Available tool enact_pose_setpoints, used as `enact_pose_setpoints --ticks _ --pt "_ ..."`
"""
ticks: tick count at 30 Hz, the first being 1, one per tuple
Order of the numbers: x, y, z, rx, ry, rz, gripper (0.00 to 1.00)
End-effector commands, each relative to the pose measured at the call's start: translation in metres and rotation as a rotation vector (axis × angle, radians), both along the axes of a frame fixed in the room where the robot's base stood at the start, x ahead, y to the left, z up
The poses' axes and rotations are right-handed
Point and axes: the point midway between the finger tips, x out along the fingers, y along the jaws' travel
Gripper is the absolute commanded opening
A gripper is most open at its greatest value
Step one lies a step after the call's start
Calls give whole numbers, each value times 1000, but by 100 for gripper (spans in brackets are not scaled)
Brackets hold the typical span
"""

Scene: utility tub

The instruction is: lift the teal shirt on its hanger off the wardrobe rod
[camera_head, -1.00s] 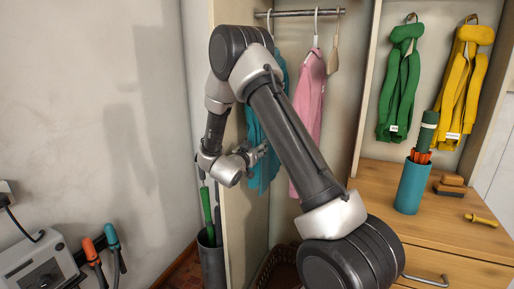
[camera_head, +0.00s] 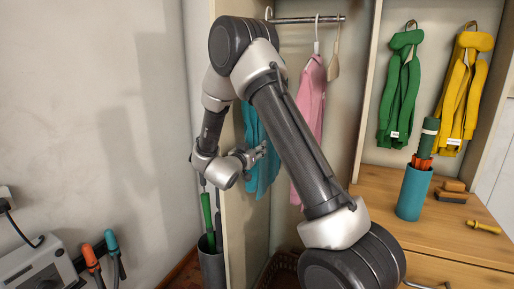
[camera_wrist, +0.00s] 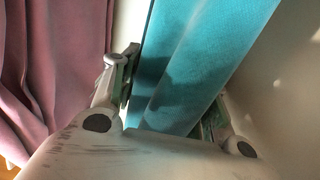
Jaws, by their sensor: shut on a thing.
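The teal shirt (camera_head: 264,172) hangs at the left of the wardrobe, partly behind my arm in the head view. A pale hanger hook (camera_head: 268,13) shows above my arm, by the left end of the wardrobe rod (camera_head: 305,20). I cannot tell whether the hook touches the rod. The rest of that hanger is hidden. My gripper (camera_head: 258,153) is shut on the shirt. In the wrist view, the teal cloth (camera_wrist: 195,65) runs between the two fingers of my gripper (camera_wrist: 172,100).
The wardrobe's left side panel (camera_head: 240,225) stands close to my gripper. Below are an umbrella stand (camera_head: 212,265) and a basket (camera_head: 283,270).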

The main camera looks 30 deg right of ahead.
Motion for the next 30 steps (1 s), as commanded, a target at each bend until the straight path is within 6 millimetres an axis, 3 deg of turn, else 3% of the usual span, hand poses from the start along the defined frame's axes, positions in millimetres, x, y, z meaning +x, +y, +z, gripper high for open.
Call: enact_pose_setpoints --ticks 21,30 --pt "-38 50 1 -1 -2 2 12" --pt "-44 56 1 -1 -2 -1 12"
